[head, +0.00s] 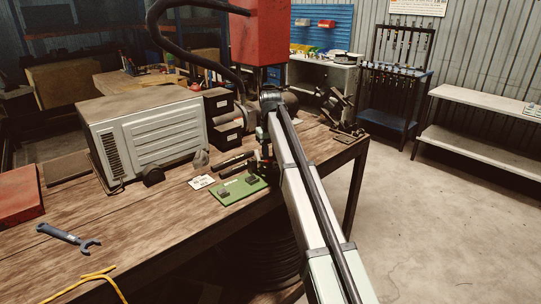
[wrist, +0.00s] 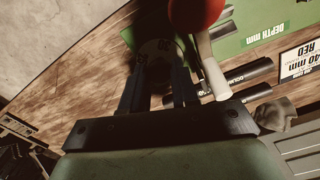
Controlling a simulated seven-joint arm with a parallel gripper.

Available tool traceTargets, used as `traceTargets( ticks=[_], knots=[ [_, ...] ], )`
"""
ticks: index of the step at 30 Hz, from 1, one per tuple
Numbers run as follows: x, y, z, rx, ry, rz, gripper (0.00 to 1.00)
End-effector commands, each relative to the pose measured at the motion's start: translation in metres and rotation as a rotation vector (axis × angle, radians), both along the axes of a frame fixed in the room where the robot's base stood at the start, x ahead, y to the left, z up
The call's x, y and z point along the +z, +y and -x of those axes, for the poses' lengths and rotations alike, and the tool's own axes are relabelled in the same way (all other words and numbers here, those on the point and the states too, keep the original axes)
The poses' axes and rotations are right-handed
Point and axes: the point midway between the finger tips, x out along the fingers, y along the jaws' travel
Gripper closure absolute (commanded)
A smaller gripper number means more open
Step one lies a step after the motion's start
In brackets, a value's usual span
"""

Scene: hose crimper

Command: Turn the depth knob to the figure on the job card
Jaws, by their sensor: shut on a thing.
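My gripper (wrist: 156,62) is shut on the depth knob (wrist: 153,48), with one dark finger on each side of it. The knob's dark face carries pale figures; one looks like 30, seen upside down, and the rest are hidden or too dark to read. Beside it is the green plate (wrist: 270,22) with the words DEPTH mm. The job card (wrist: 299,62) reads 40 mm RED in the wrist view. In the head view, the card (head: 201,182) lies left of the green plate (head: 232,194), and my arm hides the knob.
A red ball (wrist: 196,12) on a pale rod (wrist: 216,76) stands close to my fingers. Dark cylinders (wrist: 243,76) lie nearby. A ribbed cream-coloured box (head: 150,135), a blue spanner (head: 68,236) and a yellow cord (head: 88,280) are on the wooden bench (head: 145,222).

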Motion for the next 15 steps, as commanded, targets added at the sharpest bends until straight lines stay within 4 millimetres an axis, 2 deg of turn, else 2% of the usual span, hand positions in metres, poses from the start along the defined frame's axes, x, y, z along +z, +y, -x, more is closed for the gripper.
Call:
traceTargets(
  ticks=[15],
  knots=[
    [0.0007,0.0002,-0.0013,0.491,-0.003,0.000,1.00]
  ],
)
